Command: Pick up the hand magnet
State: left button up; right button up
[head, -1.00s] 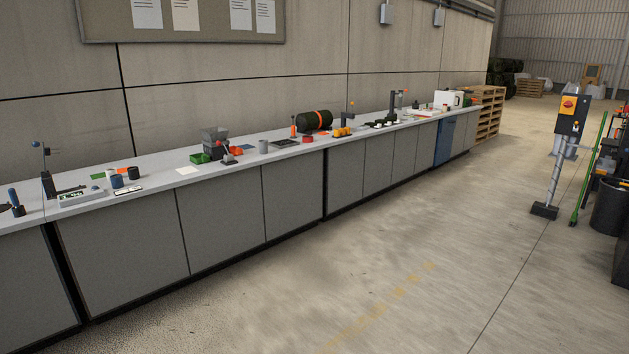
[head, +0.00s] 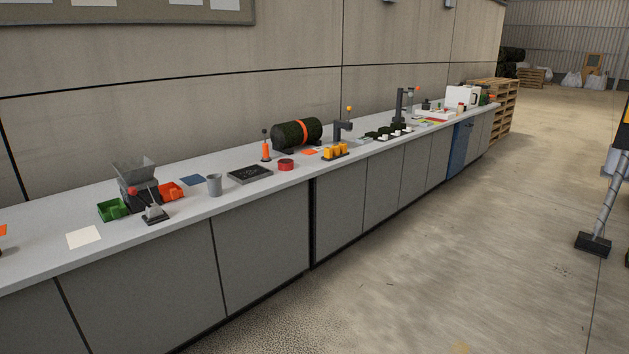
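I cannot tell for certain which item is the hand magnet at this distance. Among the small items on the long grey bench (head: 225,205) are a dark-based piece with a grey upright part (head: 155,215), an upright orange tool with a dark top (head: 265,150) and a low red round piece (head: 286,165). Neither of my grippers is in the head view.
The bench also holds a hopper (head: 135,175), a green bin (head: 113,210), a grey cup (head: 214,185), a black tray (head: 250,174) and a turf roll (head: 297,134). Open floor (head: 430,270) lies right of the bench. A post with a dark foot (head: 593,243) stands at the right.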

aim_at(265, 157)
jog(key=i+u, duration=0.1)
jog(key=i, duration=0.35)
jog(key=i+l+u, duration=0.1)
jog(key=i, duration=0.35)
jog(key=i+l+u, duration=0.15)
jog(key=i, duration=0.3)
jog(key=i+l+u, duration=0.1)
jog(key=i, duration=0.35)
jog(key=i+l+u, duration=0.1)
jog(key=i, duration=0.35)
jog(key=l, duration=0.1)
